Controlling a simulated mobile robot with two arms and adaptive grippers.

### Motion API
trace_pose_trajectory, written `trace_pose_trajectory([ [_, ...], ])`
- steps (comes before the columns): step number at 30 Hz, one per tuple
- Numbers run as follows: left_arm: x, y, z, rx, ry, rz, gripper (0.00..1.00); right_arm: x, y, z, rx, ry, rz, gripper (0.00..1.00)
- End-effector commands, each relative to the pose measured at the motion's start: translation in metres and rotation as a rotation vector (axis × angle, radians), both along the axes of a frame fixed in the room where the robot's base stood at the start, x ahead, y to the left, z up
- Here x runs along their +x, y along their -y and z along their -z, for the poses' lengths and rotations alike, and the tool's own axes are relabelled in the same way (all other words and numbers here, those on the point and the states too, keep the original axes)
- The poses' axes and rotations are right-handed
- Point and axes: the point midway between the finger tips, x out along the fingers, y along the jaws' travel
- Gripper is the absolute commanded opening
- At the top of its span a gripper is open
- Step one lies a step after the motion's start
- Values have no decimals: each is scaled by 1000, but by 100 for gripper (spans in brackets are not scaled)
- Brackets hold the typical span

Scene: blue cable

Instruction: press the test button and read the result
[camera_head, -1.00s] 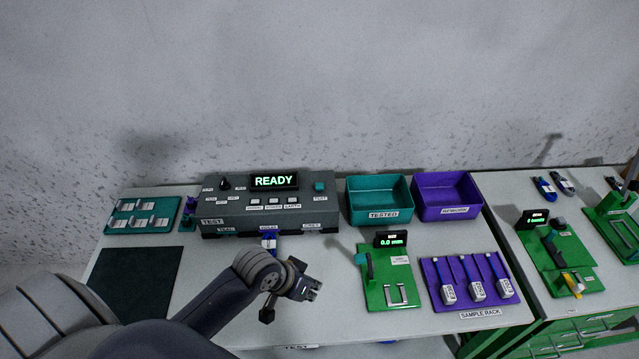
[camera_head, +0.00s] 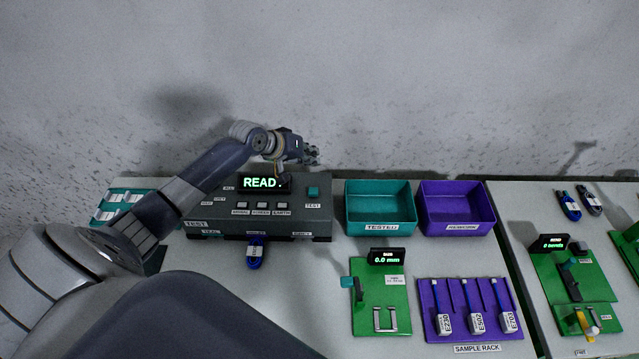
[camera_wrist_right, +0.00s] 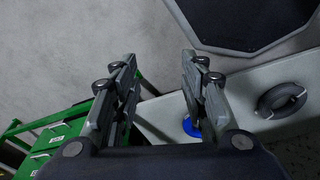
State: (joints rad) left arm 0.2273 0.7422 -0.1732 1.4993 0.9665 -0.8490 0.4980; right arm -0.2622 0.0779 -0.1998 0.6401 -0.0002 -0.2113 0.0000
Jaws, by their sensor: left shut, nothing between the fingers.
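The grey tester box (camera_head: 290,228) stands at the back of the table in the head view. Its lit display (camera_head: 262,183) reads "READ", with the end covered by my left gripper. The teal test button (camera_head: 313,191) is at the box's right, above a "TEST" label. My left gripper (camera_head: 312,155) is shut and empty, above the back of the box, up and apart from the button. A blue cable sample (camera_head: 255,252) with a white tag sits at the front edge of the box. My right gripper (camera_wrist_right: 158,85) shows only in its wrist view, with its fingers apart and nothing between them.
A teal "TESTED" bin (camera_head: 379,222) and a purple "REWORK" bin (camera_head: 458,222) stand right of the tester. A green gauge (camera_head: 378,310) reading 0.0 mm and a purple sample rack (camera_head: 434,312) with three tagged cables are in front. My left arm crosses the table's left side.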

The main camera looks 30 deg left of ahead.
Motion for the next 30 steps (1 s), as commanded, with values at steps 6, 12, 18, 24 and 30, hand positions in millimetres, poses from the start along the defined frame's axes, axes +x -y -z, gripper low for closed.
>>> trace_pose_trajectory([
  [6, 0, 0, 1, 1, -1, 1, 0, -68, 4, 5, -10, -103, 0, 40],
  [12, -1, 0, 9, 2, -1, 1, 0, -77, 5, 14, -11, -114, 0, 40],
  [18, -1, 0, 29, 2, -1, 1, 0, -29, 2, 32, -4, -39, -1, 40],
  [24, -1, 0, 54, 3, -1, 0, 0, -21, 3, 60, -5, -32, -1, 40],
  [30, -1, 0, 76, 2, -2, 0, 0, -51, 5, 80, -10, -77, 0, 40],
])
